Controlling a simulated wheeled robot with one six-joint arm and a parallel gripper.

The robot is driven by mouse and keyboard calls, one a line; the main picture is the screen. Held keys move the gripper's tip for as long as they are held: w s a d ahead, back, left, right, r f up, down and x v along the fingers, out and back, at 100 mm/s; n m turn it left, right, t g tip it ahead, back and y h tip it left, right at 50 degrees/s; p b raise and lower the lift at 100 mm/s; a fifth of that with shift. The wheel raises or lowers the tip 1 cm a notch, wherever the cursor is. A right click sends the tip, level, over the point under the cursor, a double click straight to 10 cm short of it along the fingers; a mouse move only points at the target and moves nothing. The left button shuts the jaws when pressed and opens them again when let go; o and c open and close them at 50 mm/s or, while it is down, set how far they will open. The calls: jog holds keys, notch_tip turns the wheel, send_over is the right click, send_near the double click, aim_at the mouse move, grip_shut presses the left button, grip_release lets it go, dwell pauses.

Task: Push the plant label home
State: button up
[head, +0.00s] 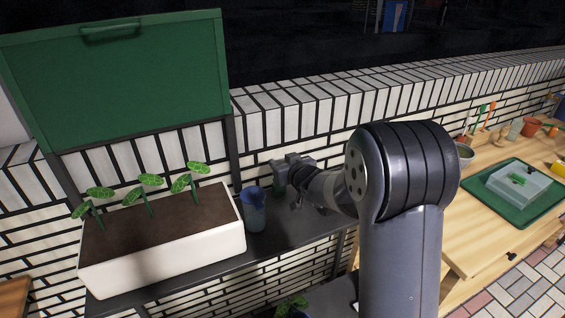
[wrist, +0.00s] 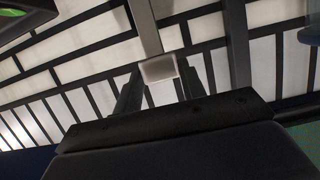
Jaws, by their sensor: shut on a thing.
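My gripper (wrist: 160,85) is shut on a small pale, flat-faced piece, the plant label (wrist: 158,69), which shows between the fingertips in the wrist view. In the head view my gripper (head: 290,165) is over the dark shelf, right of the planter, and mostly hidden behind my wrist; the label cannot be made out there. The long white planter (head: 170,262) holds brown soil with leafy green seedlings (head: 150,182) in a row. The gripper is apart from the planter.
A blue cup (head: 254,212) stands on the dark shelf (head: 190,282) between planter and gripper. A green panel (head: 120,80) rises behind the planter, with a post at its right. A wooden bench (head: 470,235) at right holds a green tray (head: 543,207) and pots.

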jog(key=shift+f+b, duration=1.15)
jog(key=shift+f, duration=0.35)
jog(key=shift+f, duration=0.3)
jog(key=o, duration=1)
jog(key=v, duration=1)
jog(key=shift+s+r+b, duration=0.2)
jog(key=shift+s+b, duration=0.1)
jog(key=shift+s, duration=0.05)
jog(key=shift+d, duration=0.1)
notch_tip(320, 180, up, 7)
jog(key=p, duration=0.7)
